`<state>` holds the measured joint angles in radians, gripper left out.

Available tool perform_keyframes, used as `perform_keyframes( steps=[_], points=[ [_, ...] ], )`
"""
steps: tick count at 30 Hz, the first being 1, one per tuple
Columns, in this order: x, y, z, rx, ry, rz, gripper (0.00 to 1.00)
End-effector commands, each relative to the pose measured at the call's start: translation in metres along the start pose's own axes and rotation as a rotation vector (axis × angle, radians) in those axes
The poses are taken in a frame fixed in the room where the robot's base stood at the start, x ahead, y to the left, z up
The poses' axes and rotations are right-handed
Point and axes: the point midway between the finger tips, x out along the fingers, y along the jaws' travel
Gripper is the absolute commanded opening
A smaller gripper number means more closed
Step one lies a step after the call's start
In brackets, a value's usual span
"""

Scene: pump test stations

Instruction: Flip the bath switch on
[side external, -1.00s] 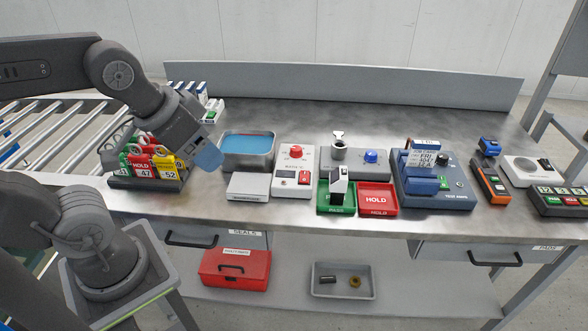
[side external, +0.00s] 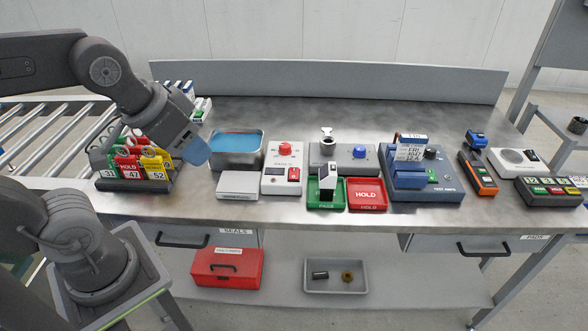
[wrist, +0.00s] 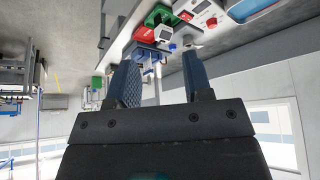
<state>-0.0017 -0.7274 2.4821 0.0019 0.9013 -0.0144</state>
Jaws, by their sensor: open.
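The bath control box (side external: 283,176) is white, with a red knob (side external: 285,149), a small dark display and a red rocker switch (side external: 293,174). It stands right of the water bath (side external: 236,152), a grey tub of blue water. Which way the rocker is set is too small to tell. My gripper (side external: 197,153) is left of the bath, above the bench, apart from the box and switch. In the wrist view my gripper (wrist: 160,62) has its fingers spread with nothing held. The box (wrist: 200,8) shows there at the top, partly cut off.
A rack of coloured tags (side external: 132,185) is below left of my gripper. A white scale (side external: 238,184) stands before the bath. Green (side external: 326,205) and red (side external: 367,207) trays and a blue test station (side external: 425,193) lie to the right. Bare bench lies behind.

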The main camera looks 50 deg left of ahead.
Motion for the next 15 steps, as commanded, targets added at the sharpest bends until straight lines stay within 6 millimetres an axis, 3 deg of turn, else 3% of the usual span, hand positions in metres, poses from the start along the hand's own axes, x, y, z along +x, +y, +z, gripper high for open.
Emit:
perform_keyframes(
  steps=[8, 15],
  points=[
    [0.016, -0.007, -0.054, -0.143, -0.079, -0.031, 0.19],
    [0.052, -0.019, -0.111, -0.310, -0.156, -0.077, 0.00]
  ],
)
